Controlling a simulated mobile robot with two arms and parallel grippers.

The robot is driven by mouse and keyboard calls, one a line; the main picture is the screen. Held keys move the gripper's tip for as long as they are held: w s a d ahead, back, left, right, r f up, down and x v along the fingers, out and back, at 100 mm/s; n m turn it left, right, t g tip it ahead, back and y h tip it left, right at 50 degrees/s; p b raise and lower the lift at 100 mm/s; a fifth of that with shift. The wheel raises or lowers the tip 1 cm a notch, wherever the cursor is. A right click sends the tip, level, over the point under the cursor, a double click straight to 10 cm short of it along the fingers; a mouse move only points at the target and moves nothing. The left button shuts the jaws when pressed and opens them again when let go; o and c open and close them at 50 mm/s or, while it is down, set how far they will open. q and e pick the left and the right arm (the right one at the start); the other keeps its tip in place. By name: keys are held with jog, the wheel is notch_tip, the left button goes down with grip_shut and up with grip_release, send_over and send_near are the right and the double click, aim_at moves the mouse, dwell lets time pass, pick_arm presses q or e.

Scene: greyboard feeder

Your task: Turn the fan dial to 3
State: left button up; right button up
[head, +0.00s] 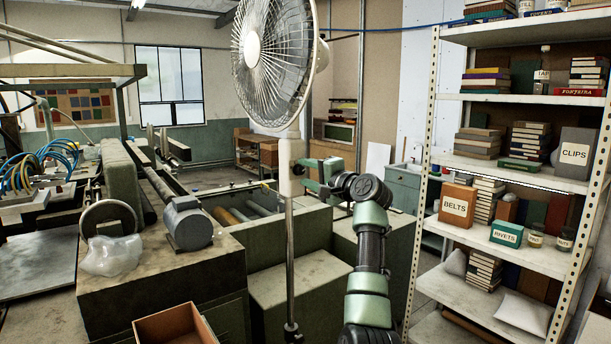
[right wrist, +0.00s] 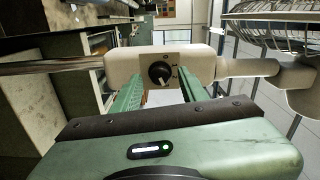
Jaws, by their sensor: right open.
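A white standing fan (head: 275,55) rises in the middle of the head view on a thin metal pole. Its pale control box (head: 290,168) sits on the pole below the fan head. In the right wrist view the box lies sideways, and the round black fan dial (right wrist: 160,75) shows on its face with a light pointer mark; the numbers are too small to read. My right gripper (head: 302,168) is at the box. In the right wrist view my right gripper (right wrist: 161,84) is open, one finger on each side of the dial; contact cannot be told. My left gripper is not in view.
A metal shelf (head: 505,170) with books and boxes stands at the right. A machine bench with a grey motor (head: 187,224) is at the left, with an open cardboard box (head: 175,328) in front. Dark green blocks stand behind the pole.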

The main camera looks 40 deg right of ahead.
jog(key=s+b, duration=0.3)
jog(key=s, duration=0.4)
jog(key=shift+a, duration=0.35)
jog(key=shift+f, duration=0.1)
